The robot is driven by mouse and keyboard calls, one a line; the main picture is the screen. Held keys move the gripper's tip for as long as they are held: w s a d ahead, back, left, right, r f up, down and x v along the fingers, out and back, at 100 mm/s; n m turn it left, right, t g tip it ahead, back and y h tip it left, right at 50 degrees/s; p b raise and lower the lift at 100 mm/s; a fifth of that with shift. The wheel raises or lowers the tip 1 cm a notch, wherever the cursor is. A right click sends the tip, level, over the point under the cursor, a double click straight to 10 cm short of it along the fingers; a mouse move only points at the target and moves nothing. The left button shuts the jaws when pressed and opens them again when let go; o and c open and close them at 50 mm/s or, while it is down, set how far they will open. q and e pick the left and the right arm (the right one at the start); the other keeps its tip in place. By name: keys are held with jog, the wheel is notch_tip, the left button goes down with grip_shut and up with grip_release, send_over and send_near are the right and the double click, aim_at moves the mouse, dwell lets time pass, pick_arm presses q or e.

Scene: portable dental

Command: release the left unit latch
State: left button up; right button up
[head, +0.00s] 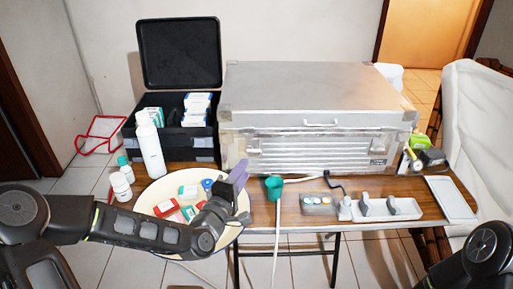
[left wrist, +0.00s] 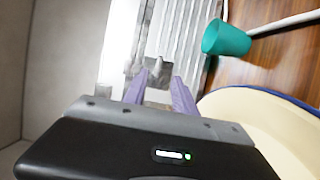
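The unit is a large silver metal case (head: 320,88) with a ribbed front, standing on the wooden table. My left gripper (head: 241,172), with purple fingers, is at the lower left of the case's front. In the left wrist view the two fingers (left wrist: 159,90) are apart with nothing between them. A small grey latch-like piece (left wrist: 155,66) on the case front lies just beyond the fingertips; contact cannot be told. In the head view this latch is too small or covered to make out. My right arm shows at the lower right, but its gripper is out of view.
A teal cup (head: 273,187) stands right of my left gripper, and also shows in the left wrist view (left wrist: 227,39). A cream round tray (head: 150,200) with small boxes lies under my left arm. A white bottle (head: 149,145) and open black case (head: 180,52) stand left.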

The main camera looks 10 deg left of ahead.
aim_at(255, 153)
pick_arm(q)
jog(key=shift+w+d+r, duration=0.1)
jog(key=shift+w+d, duration=0.1)
jog(key=shift+w, duration=1.05)
jog(key=shift+w+d+f, duration=0.1)
jog(key=shift+w+d, duration=0.05)
jog(key=shift+w, duration=1.1)
jog(key=shift+w+d+r, duration=0.1)
jog(key=shift+w+d, duration=0.1)
jog(key=shift+w, duration=1.05)
jog(key=shift+c, duration=0.4)
grip_shut()
